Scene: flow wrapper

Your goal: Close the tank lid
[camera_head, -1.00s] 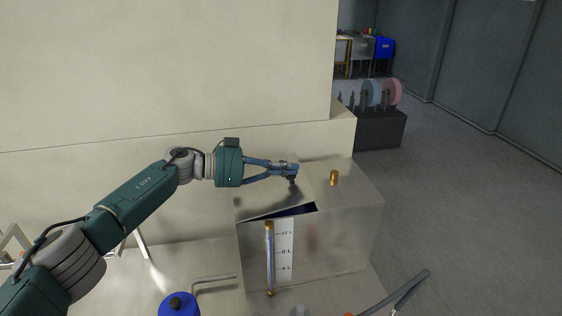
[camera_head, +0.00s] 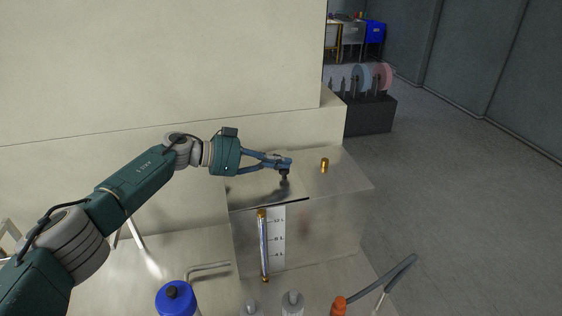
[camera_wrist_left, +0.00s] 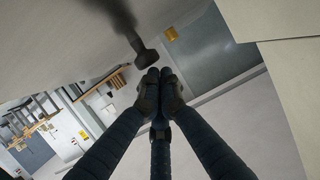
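The metal tank (camera_head: 320,225) stands against the pale machine wall, with a level gauge on its front. Its lid (camera_head: 262,190) lies almost flat on the tank top, with a thin dark line along its front edge. A small dark knob (camera_head: 284,174) stands on the lid; it also shows in the left wrist view (camera_wrist_left: 146,57). My left gripper (camera_head: 286,164) is over the lid, right by the knob. In the left wrist view its fingertips (camera_wrist_left: 160,78) are together with nothing between them, beside the knob. Whether they touch it is unclear. My right gripper is not in view.
A brass fitting (camera_head: 325,165) stands on the tank top to the right of the lid. A blue-capped bottle (camera_head: 176,297), a bent pipe (camera_head: 208,267) and an orange-topped bottle (camera_head: 339,306) are in front. Open floor lies to the right.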

